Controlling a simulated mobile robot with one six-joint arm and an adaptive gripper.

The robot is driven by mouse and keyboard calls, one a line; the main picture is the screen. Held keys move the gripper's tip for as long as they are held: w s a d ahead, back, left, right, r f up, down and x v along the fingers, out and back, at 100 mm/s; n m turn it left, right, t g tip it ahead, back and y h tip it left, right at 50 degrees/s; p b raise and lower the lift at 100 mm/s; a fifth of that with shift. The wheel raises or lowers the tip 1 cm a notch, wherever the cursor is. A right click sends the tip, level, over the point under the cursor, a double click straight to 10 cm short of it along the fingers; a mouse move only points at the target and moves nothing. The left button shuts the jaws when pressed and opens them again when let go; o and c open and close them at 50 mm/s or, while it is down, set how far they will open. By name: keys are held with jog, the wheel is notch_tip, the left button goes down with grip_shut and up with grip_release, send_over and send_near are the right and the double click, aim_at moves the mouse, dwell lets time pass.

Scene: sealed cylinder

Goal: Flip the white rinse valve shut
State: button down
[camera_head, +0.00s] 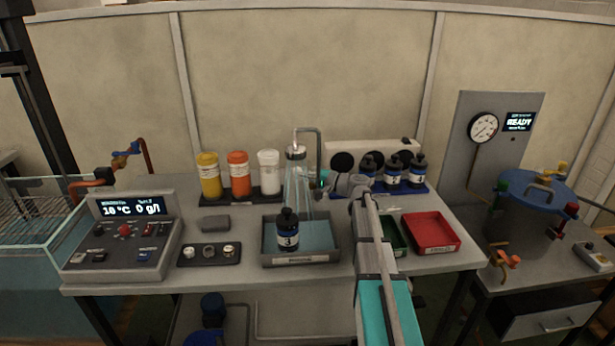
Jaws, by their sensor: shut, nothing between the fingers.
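The rinse tap is a grey bent pipe (320,150) with a shower head (296,152). Pale streams of water (298,188) fall from it over a dark bottle with a blue and white label (288,234), which stands upright in the rinse tray (330,256). My gripper (328,184) is shut and empty, just right of the water near the foot of the pipe. I cannot make out the white rinse valve; my gripper and wrist cover part of that area. Whether the fingers touch anything there is too small to tell.
Yellow (209,177), orange (239,175) and white (268,173) jars stand behind left. Several dark bottles stand in a blue rack (415,188) right of my wrist. A green tray (394,240) and a red tray (431,234) lie right of my arm. A control box (122,240) is at left.

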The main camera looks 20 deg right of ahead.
jog(key=shift+w, duration=0.1)
dwell(0.5)
jog(key=v, duration=1.2)
jog(key=shift+a, duration=0.1)
dwell(0.5)
